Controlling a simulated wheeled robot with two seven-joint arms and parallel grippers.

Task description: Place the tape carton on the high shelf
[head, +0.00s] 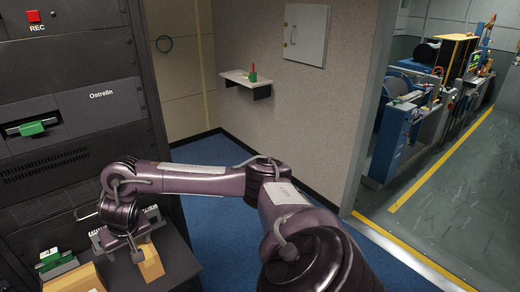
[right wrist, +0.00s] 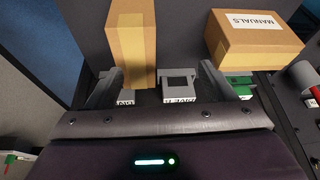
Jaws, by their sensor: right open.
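A plain tan carton with a lighter tape strip (head: 151,264) sits on the dark surface at the lower left of the head view. It also shows in the right wrist view (right wrist: 131,40), its near end reaching in beside the left-hand finger. I see no writing on it. My right gripper (head: 133,246) is open just above and beside this carton; in the right wrist view its fingers (right wrist: 163,72) are spread, with nothing gripped. A white wall shelf (head: 243,77) hangs on the far wall; a small red and green item stands on it. My left gripper is out of view.
A second carton, labelled MANUALS (right wrist: 255,42), lies to the right in the right wrist view. Grey labelled holders (right wrist: 181,85) stand near the fingers. A tall dark rack (head: 75,110) rises at the left. Blue floor before the wall shelf is clear.

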